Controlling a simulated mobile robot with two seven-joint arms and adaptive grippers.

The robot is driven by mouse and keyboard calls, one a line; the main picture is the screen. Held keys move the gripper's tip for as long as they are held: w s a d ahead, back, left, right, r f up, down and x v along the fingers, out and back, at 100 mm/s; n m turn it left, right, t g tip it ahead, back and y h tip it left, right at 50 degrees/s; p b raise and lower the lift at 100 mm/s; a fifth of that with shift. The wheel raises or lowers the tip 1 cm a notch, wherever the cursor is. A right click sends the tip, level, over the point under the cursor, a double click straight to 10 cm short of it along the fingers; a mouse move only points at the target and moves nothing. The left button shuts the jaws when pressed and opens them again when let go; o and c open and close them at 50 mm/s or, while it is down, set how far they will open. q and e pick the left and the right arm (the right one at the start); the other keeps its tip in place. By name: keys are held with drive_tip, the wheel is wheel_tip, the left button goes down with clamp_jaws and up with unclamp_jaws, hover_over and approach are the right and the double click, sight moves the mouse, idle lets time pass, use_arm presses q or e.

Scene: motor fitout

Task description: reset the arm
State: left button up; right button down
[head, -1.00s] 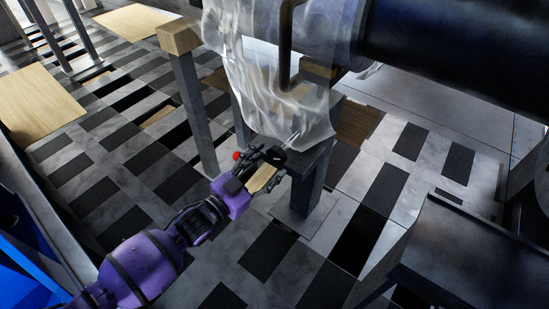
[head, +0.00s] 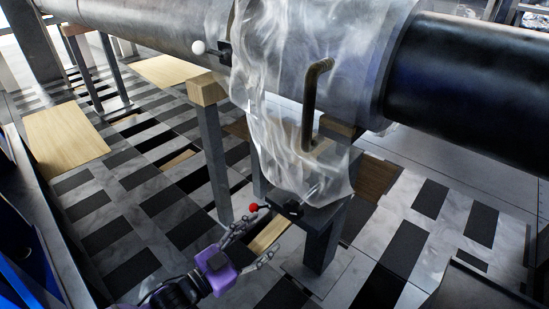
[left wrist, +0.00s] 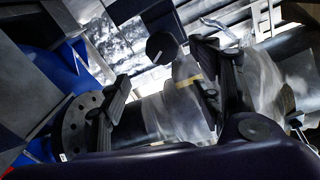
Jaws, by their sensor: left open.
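My left gripper (head: 261,237) is in the lower middle of the head view, on a purple arm that comes in from the bottom left. Its fingers are spread with nothing between them. A small black clamp (head: 291,208) with a red knob (head: 254,207) sits on the post just above the fingertips in the picture; a gap in depth cannot be judged. In the left wrist view the two dark fingers (left wrist: 158,92) stand wide apart, with a large pipe behind them. My right gripper is not in view.
A large metal pipe (head: 150,28) with a translucent wrap (head: 285,90) and a black section (head: 480,90) crosses the top. A white-knobbed clamp (head: 198,47) is on it. Grey posts (head: 214,160) stand below. A dark bench (head: 470,288) is at the lower right. Tiled floor lies between.

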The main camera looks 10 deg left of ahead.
use_arm(q)
drive_tip(key=shift+f, duration=0.1)
